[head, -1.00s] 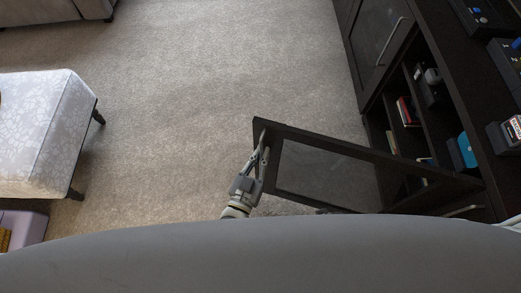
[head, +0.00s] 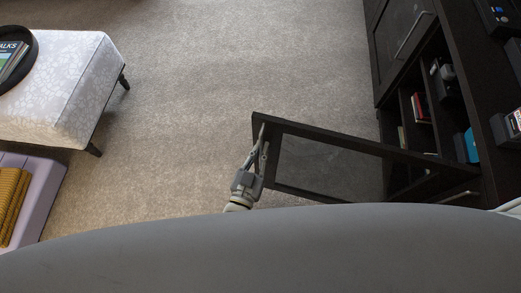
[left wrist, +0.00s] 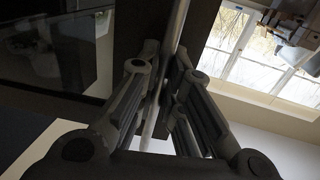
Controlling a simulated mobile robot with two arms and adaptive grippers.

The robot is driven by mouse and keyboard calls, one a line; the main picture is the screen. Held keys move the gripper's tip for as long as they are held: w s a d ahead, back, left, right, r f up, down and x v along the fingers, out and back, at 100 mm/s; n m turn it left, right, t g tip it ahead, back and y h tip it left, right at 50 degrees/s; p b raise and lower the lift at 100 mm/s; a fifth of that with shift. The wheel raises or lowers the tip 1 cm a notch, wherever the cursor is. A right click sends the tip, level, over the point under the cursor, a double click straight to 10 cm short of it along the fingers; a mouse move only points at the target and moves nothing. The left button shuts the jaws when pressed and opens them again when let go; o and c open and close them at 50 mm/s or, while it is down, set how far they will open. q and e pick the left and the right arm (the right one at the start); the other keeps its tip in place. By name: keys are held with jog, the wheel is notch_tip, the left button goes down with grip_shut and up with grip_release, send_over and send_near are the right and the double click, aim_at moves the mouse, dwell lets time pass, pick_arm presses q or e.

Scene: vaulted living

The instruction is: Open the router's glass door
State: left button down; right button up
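The glass door (head: 335,136), a dark frame around a clear pane, stands swung out from the dark cabinet, well open over the carpet. My left gripper (head: 262,135) is at the door's free edge, far from the hinge side. In the left wrist view, the fingers (left wrist: 162,75) close in on a thin pale bar handle (left wrist: 172,40) that runs between them. The door's dark frame and glass are behind it. I cannot make out the router for sure. My right gripper is not in view.
The cabinet (head: 477,110) on the right has open shelves with books and boxes, and another closed glass door (head: 400,40). A patterned ottoman (head: 75,105) and a lilac box (head: 45,205) are at left. Carpet (head: 230,70) between is clear.

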pick_arm(q)
jog(key=c, duration=1.5)
grip_release()
jog(key=shift+c, duration=0.2)
jog(key=shift+s, duration=0.1)
jog(key=v, duration=1.1)
jog(key=shift+s+a, duration=0.2)
jog(key=shift+s, duration=0.15)
